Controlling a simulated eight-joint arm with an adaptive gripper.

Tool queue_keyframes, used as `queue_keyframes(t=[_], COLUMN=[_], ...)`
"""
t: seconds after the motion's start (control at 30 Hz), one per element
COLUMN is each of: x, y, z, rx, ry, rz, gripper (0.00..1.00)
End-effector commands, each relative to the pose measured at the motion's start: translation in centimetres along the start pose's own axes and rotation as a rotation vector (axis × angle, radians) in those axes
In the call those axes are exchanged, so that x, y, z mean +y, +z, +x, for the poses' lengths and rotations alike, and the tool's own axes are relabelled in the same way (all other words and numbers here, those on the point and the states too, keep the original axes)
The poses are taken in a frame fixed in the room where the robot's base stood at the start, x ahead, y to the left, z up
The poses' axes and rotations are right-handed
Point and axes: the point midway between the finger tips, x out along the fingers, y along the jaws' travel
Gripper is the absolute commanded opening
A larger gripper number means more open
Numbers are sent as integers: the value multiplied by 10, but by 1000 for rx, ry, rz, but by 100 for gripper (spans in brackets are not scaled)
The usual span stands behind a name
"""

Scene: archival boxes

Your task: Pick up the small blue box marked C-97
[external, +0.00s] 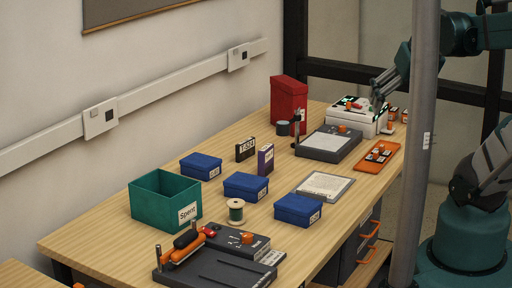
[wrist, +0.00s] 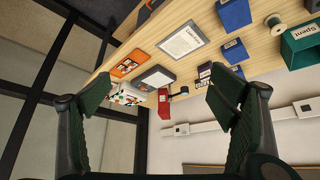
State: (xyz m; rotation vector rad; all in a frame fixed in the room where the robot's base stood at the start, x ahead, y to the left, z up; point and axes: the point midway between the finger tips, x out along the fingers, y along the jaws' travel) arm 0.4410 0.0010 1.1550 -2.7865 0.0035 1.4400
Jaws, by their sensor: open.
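Three small blue boxes stand on the wooden table: one at the back left (external: 201,168), one in the middle (external: 246,187) and one at the front right (external: 298,210). Each has a small white label, too small to read, so I cannot tell which is C-97. In the wrist view, blue boxes show at the top right, one at the edge (wrist: 234,14) and another below it (wrist: 235,51). My gripper (external: 377,100) is above the far right end of the table, well away from the boxes. Its fingers (wrist: 160,98) are wide apart and empty.
A teal bin (external: 152,204) and a thread spool (external: 236,211) stand near the blue boxes. Two small upright boxes, black (external: 245,150) and purple (external: 265,160), stand behind. A framed sheet (external: 324,187), red box (external: 289,103) and white device (external: 358,119) lie towards my gripper.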

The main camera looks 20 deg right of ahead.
Motion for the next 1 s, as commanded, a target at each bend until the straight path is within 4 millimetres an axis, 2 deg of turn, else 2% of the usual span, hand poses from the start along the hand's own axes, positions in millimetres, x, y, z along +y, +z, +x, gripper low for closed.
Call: queue_keyframes(t=[0.27, 0.47, 1.0], x=[-9, -19, -59], y=[-28, -58, -137], z=[3, 10, 45], rx=[-26, -55, -130], ry=[-1, 2, 29], rz=[32, 70, 179], gripper=[84, 84, 84])
